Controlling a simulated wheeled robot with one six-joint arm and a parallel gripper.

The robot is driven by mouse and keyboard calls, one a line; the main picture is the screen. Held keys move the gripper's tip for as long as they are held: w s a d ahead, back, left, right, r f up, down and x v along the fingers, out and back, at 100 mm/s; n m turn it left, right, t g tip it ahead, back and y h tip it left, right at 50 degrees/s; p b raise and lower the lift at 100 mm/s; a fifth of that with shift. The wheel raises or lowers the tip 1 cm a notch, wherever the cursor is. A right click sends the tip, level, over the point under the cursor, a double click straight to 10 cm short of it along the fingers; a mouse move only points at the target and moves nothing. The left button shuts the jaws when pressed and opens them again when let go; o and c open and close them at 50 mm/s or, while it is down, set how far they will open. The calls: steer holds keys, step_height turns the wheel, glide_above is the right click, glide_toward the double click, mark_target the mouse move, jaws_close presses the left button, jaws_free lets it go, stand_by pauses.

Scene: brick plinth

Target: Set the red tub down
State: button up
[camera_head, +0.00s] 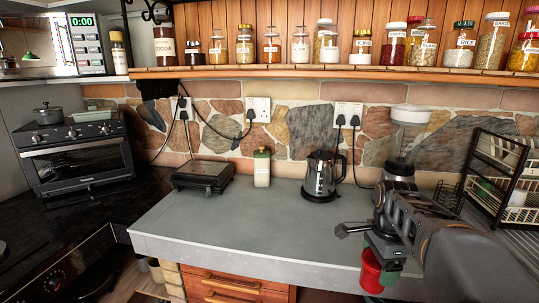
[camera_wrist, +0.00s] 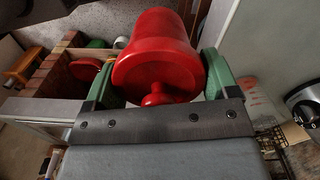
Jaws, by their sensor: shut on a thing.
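The red tub (camera_head: 371,272) is in my gripper (camera_head: 382,250) at the lower right of the head view, in front of the grey counter top's (camera_head: 250,215) front edge. In the wrist view the tub (camera_wrist: 158,45) fills the upper middle, with its round knob toward the camera. The green fingers of my gripper (camera_wrist: 163,75) lie on either side of it, shut on it. No surface shows touching the tub. My arm hides part of the counter's right side.
A kettle (camera_head: 322,178), a lidded jar (camera_head: 262,167) and a dark flat appliance (camera_head: 203,175) stand along the counter's back. A blender (camera_head: 400,150) stands behind my arm, and a dish rack (camera_head: 497,180) at the right. The counter's front and middle are clear.

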steer(key=w+a+f+n, duration=0.1)
steer(key=a+f+n, duration=0.2)
steer(key=f+n, duration=0.3)
steer(key=w+a+f+n+p, duration=0.1)
steer(key=a+f+n, duration=0.2)
steer(key=f, duration=1)
steer(key=w+a+f+n+p, duration=0.1)
steer(key=a+f+n, duration=0.2)
steer(key=f+n, duration=0.5)
step_height(320, 180, down, 2)
steer(key=shift+f+n, duration=0.25)
steer(key=shift+n, duration=0.05)
steer(key=shift+w+a, duration=0.1)
